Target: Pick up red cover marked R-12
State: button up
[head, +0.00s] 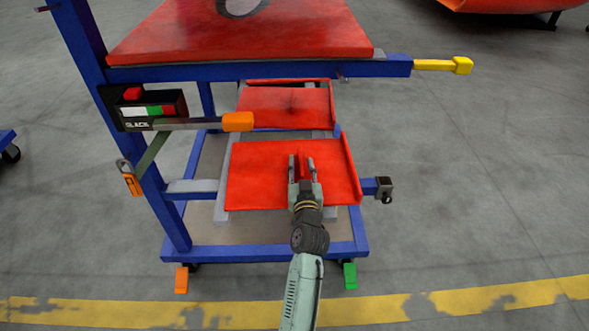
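A red cover (258,182) with a raised lip on its right side lies on the lower front of a blue cart frame. A second red cover (285,103) of like shape lies behind it. A larger red panel (240,38) rests on the upper level. No R-12 marking is readable on any of them. My gripper (301,163) is over the front cover, right of its middle, fingers pointing away from me. The two fingers are apart with red surface showing between them. I cannot tell whether they touch the cover.
The blue frame (265,253) has an upright post at left carrying a black box marked SLACK (145,108) and an orange-ended lever (237,122). A yellow-tipped bar (461,65) juts right from the upper level. Grey floor (480,190) at right is clear.

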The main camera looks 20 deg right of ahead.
grip_shut()
dwell(0.7)
jog(key=shift+r, duration=0.2)
